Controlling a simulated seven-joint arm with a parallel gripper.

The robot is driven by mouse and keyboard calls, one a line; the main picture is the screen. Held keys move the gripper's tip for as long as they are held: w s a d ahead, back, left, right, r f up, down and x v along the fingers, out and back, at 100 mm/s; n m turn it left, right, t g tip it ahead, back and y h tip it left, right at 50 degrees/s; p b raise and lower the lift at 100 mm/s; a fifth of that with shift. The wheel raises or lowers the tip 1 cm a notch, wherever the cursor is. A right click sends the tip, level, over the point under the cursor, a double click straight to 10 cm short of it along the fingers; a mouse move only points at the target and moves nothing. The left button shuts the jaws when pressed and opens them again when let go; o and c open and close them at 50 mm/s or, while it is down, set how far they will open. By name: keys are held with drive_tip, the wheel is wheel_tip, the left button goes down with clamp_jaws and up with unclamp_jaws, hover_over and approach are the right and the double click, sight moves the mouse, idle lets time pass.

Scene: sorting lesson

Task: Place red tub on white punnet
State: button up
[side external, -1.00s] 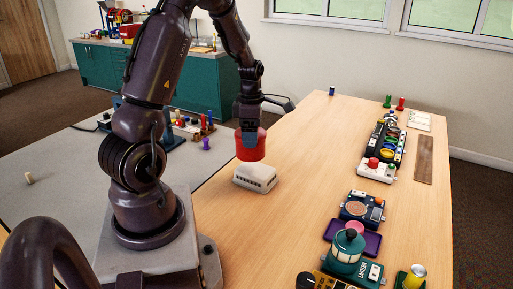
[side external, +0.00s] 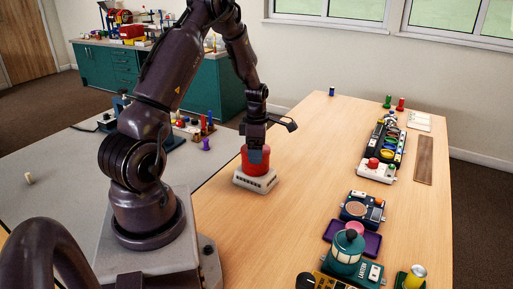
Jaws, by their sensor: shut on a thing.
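The red tub (side external: 262,168) is upright in my gripper (side external: 256,157), whose jaws are shut on it. The white punnet (side external: 257,186) sits on the wooden table, directly under the tub. The tub's base appears to be down at the punnet's top, overlapping it in the view; whether its weight rests there I cannot tell. The gripper hides part of the tub's near side.
A grey table (side external: 60,185) lies left. The wood around the punnet is clear.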

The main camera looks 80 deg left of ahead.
drive_tip(key=o, duration=1.6)
drive_tip(key=shift+r, duration=0.1)
wheel_tip(320, 180, up, 12)
drive_tip(key=shift+f, duration=0.1)
drive_tip(key=d+r+m+t, duration=0.2)
drive_tip(key=d+r+m, duration=0.4)
drive_tip(key=d+m, duration=0.25)
drive_tip(key=d+r+m+t, duration=0.1)
drive_tip(key=d+r+m, duration=0.4)
drive_tip(key=d+m, duration=0.35)
drive_tip(key=shift+s+d+r+m+t, duration=0.45)
drive_tip(key=shift+s+d+m, duration=0.85)
drive_tip(key=shift+d+m, duration=1)
drive_tip(key=shift+s+d+r+m+t, duration=0.4)
drive_tip(key=shift+s+d+m, duration=1.15)
drive_tip(key=shift+m, duration=1.2)
drive_tip(key=shift+s+d+r+m+t, duration=0.45)
drive_tip(key=shift+s+d+m, duration=0.65)
drive_tip(key=shift+d+m, duration=1.3)
